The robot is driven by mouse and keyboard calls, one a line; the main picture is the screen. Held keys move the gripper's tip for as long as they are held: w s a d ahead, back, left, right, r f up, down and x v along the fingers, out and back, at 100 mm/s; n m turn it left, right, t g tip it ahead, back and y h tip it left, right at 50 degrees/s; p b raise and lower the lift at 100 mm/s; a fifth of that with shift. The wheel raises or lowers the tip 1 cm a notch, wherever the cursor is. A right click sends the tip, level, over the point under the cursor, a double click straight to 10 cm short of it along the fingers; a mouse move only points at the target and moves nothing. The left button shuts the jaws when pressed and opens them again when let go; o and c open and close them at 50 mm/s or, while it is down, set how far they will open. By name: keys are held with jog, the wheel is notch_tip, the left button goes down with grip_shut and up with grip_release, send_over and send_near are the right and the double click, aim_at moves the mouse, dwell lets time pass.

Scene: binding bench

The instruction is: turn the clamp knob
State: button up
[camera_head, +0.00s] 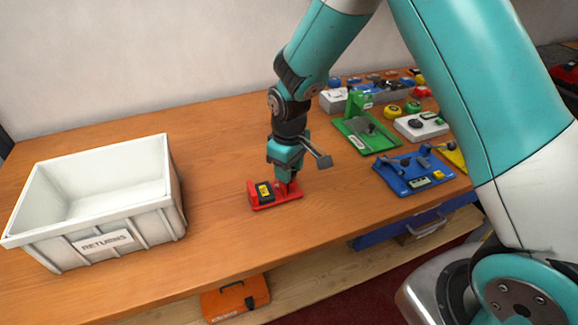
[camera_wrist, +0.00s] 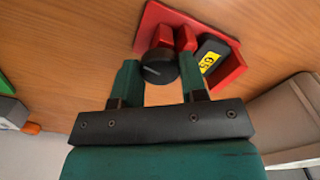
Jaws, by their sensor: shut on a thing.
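The clamp is a small red fixture (camera_head: 287,195) on the wooden bench, left of the other fixtures. It also shows at the top of the wrist view (camera_wrist: 152,22). A dark block with a yellow label (camera_head: 265,191) sits in it, seen too in the wrist view (camera_wrist: 210,60). The round black clamp knob (camera_wrist: 159,67) has a light line across its face. My gripper (camera_wrist: 158,80) is shut on the knob, with one finger on each side of it. In the head view my gripper (camera_head: 287,180) points down at the fixture and hides the knob.
A white bin marked RETURNS (camera_head: 105,242) stands at the left. A green fixture (camera_head: 366,134), a blue fixture (camera_head: 405,180) and a light grey knob box (camera_head: 421,126) stand at the right. An orange case (camera_head: 236,298) lies below. Bench between bin and clamp is clear.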

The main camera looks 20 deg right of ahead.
jog(key=shift+n, duration=1.1)
jog(key=o, duration=0.9)
jog(key=shift+r, duration=0.1)
notch_tip(320, 180, up, 17)
jog(key=shift+d+r+b, duration=0.1)
jog(key=shift+r+b, duration=0.05)
jog(key=shift+b, duration=0.3)
